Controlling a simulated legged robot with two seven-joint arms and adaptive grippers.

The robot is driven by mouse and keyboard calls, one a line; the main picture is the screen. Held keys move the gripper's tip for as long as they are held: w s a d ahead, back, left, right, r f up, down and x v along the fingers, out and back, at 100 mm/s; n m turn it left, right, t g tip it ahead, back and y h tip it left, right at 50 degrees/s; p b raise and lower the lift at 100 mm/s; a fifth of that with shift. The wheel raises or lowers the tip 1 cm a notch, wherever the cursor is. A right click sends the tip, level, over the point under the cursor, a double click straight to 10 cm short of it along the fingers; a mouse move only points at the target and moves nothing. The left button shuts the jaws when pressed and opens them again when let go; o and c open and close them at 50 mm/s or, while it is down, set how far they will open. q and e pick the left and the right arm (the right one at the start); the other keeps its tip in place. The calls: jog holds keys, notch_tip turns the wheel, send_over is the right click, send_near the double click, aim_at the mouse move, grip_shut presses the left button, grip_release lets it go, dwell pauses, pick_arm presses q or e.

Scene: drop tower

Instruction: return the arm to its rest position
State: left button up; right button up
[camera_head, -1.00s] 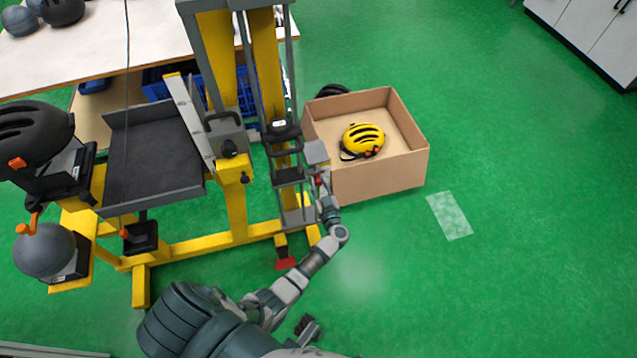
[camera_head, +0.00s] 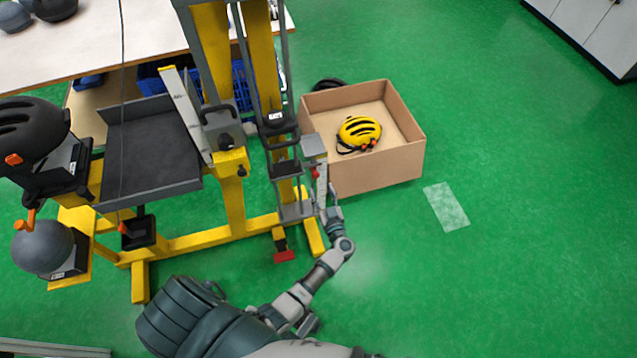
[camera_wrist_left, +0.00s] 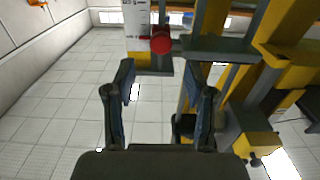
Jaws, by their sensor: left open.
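My left arm reaches up from the bottom of the head view, and its gripper (camera_head: 333,196) is beside the lower front of the yellow and grey drop tower (camera_head: 236,190). The left wrist view shows the same gripper (camera_wrist_left: 170,82) with its two dark fingers spread and nothing between them. In the head view the red button (camera_head: 315,173) is small, just above the gripper. My right gripper is not seen.
An open cardboard box (camera_head: 385,171) with a yellow helmet (camera_head: 359,133) in it stands right of the tower. The green floor (camera_head: 520,230) at the right is clear.

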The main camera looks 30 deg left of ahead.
pick_arm(q)
jog(key=shift+v, duration=0.95)
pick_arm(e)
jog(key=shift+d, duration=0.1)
pick_arm(q)
jog(key=shift+a, duration=0.1)
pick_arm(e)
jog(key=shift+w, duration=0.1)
